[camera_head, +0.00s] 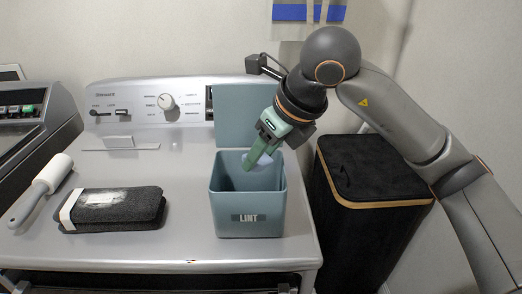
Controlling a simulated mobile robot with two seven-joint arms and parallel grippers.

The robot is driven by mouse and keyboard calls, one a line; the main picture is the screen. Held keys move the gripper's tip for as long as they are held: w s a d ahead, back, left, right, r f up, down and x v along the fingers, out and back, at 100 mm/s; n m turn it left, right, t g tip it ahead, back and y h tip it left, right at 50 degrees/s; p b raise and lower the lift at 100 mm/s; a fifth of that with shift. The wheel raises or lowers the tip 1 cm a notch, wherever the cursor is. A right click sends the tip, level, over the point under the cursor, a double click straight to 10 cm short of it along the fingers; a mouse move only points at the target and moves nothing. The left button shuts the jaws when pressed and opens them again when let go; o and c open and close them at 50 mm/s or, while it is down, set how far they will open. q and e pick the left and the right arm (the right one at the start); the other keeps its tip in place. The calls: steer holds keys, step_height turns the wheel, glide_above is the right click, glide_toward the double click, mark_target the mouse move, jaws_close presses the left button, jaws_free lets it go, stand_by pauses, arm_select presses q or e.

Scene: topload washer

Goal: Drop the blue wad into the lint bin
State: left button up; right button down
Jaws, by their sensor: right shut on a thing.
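My right gripper (260,152) reaches in from the right and points down over the lint bin. It is shut on the pale blue wad (261,162), which shows at its fingertips, at the height of the bin's opening. The lint bin (228,212) is a grey-blue open box with a "LINT" label, standing on the right part of the washer top. The wad appears within the bin's opening, in front of its back wall; I cannot tell exactly how deep it is. My left gripper is not in view.
A dark folded cloth with a pale band (112,209) and a white lint roller (44,186) lie to the left on the washer top (160,255). The control panel (140,108) rises behind. A black hamper (372,190) stands at the right, below my arm.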

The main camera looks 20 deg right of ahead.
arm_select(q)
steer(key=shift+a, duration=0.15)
arm_select(e)
steer(key=shift+c, duration=1.7)
jaws_free()
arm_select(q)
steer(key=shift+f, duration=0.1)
arm_select(e)
steer(key=shift+r, duration=0.1)
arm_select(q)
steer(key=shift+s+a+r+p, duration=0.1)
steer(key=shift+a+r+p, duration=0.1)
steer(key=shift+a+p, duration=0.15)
arm_select(e)
steer(key=v, duration=1.2)
steer(key=shift+s+r, duration=0.15)
